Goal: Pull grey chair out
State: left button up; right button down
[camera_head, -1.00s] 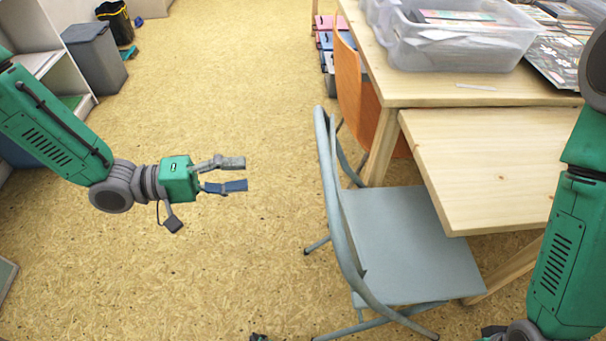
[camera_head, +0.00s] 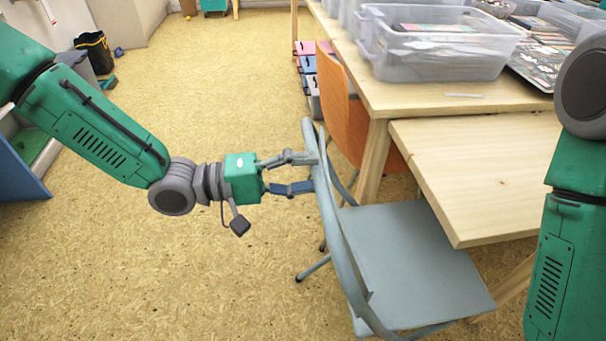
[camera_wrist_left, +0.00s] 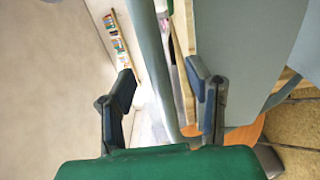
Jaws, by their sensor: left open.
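The grey chair (camera_head: 415,262) stands at the lower right in the head view, its seat partly under the wooden table. Its curved tube backrest (camera_head: 333,215) faces my left arm. My left gripper (camera_head: 308,172) is open, with its fingertips at the upper part of the backrest tube. In the left wrist view the grey tube (camera_wrist_left: 160,75) runs between the two open fingers (camera_wrist_left: 163,95). I cannot tell whether the fingers touch it. My right arm shows at the right edge, but its gripper is out of view.
An orange chair (camera_head: 345,115) stands just behind the grey chair. Small coloured drawers (camera_head: 308,72) stand beneath the far table. The floor (camera_head: 215,75) left of the chair is clear.

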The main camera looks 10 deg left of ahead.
aim_at(320, 167)
pick_arm(q)
jog(key=x, duration=0.3)
jog(key=shift+s+d, duration=0.2)
jog(key=shift+s, duration=0.1)
jog(key=shift+a, duration=0.45)
jog(key=c, duration=0.6)
jog(key=shift+a, duration=0.35)
grip_shut()
jog(key=shift+a, duration=0.1)
jog(key=shift+d, duration=0.4)
jog(key=shift+d+r+p, duration=0.25)
jog(key=shift+r+p, duration=0.05)
jog(key=shift+w+a+r+p, duration=0.1)
jog(key=shift+w+r+p, duration=0.05)
jog(key=shift+r+p, duration=0.65)
jog(key=shift+r, duration=0.45)
pick_arm(e)
jog(key=shift+d+r, duration=0.65)
jog(key=shift+r, duration=0.3)
pick_arm(q)
jog(key=shift+a, duration=0.1)
pick_arm(e)
jog(key=shift+a+f, duration=0.1)
jog(key=shift+a, duration=0.05)
